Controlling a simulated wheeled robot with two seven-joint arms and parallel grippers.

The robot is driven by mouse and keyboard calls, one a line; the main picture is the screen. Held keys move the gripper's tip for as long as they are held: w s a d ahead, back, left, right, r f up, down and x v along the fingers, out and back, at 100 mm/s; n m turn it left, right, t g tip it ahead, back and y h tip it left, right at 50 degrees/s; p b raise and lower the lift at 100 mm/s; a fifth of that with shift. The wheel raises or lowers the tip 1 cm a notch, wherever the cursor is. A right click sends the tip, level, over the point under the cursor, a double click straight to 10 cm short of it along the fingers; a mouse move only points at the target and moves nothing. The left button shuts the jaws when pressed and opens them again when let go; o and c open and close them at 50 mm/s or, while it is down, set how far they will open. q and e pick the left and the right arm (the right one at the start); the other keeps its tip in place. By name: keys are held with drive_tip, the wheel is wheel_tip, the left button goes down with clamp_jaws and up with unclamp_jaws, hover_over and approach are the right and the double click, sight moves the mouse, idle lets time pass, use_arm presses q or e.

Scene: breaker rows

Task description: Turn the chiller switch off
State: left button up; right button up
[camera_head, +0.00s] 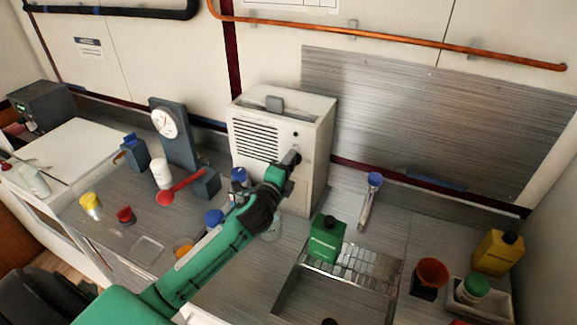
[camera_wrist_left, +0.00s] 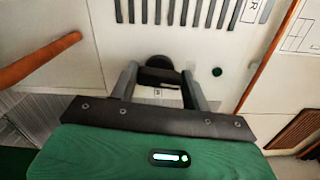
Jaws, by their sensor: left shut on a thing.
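The chiller (camera_head: 318,125) is a white box with a slatted vent on its front, standing on the counter against the back wall. Its front panel also fills much of the wrist view (camera_wrist_left: 215,50). My left gripper (camera_head: 291,163) reaches the right part of that front. In the wrist view its two fingers (camera_wrist_left: 160,82) are shut on a small dark switch knob (camera_wrist_left: 158,64), one finger on each side. The fingers hide part of the knob and most of the lettering by it, so I cannot tell its setting. My right gripper is not in view.
A grey stand with a dial (camera_head: 168,123) and a red spoon (camera_head: 180,188) are left of the chiller. A copper pipe (camera_head: 400,38) runs along the wall.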

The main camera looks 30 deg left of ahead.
use_arm(q)
drive_tip(key=shift+n, duration=0.6)
drive_tip(key=o, duration=1)
drive_tip(key=s+b, duration=0.4)
drive_tip(key=s, duration=1)
drive_tip(key=shift+d, duration=0.35)
